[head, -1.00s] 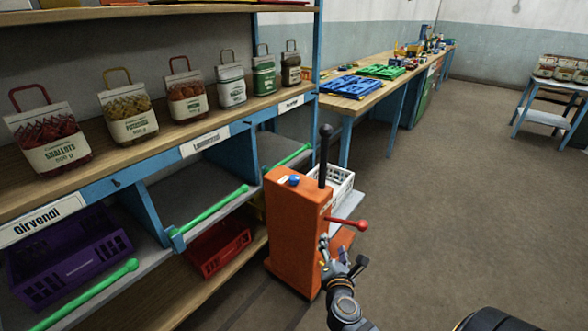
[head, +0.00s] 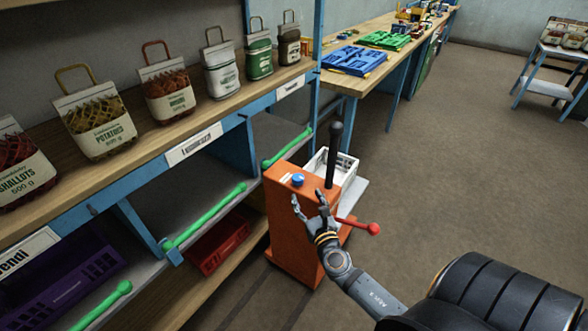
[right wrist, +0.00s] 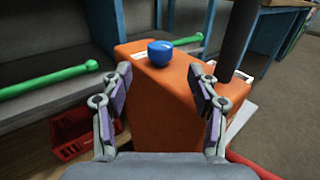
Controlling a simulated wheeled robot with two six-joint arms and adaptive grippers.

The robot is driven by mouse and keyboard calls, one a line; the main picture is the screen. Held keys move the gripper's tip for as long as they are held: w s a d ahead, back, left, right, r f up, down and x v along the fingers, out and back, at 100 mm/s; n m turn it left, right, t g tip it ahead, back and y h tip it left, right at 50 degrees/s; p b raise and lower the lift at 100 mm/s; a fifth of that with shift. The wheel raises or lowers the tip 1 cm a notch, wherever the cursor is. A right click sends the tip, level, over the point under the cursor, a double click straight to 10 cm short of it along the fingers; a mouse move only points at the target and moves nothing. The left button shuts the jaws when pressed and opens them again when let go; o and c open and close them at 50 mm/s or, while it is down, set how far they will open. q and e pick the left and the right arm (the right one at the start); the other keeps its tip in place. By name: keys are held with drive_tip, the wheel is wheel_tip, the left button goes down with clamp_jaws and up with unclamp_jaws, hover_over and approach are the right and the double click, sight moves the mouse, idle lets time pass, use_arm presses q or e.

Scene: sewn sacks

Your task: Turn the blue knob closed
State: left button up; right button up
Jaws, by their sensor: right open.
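The blue knob (head: 298,180) sits on the top face of the orange machine (head: 290,222), near its left end. It also shows in the right wrist view (right wrist: 160,53), beyond and between my fingertips. My right gripper (head: 309,200) is open and empty, beside the machine's upper edge and just short of the knob. In the right wrist view its two fingers (right wrist: 159,82) stand apart with the machine's top beyond them. I see no contact with the knob. My left gripper is not in view.
A black upright lever (head: 335,152) rises from the machine, and a red-ended handle (head: 372,229) sticks out to its right. A white crate (head: 345,170) stands behind it. Shelves with green bars (head: 207,216) and sacks flank it at left. Open floor lies to the right.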

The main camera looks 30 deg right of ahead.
sight(298, 177)
drive_tip(key=shift+r, duration=0.2)
drive_tip(key=x, duration=1)
drive_tip(key=shift+f+p, duration=0.15)
drive_tip(key=shift+p, duration=0.15)
drive_tip(key=c, duration=1.2)
drive_tip(key=shift+m+g+h+p, duration=0.45)
drive_tip(key=shift+m+h, duration=0.15)
drive_tip(key=shift+h, duration=0.3)
drive_tip(key=o, duration=1.2)
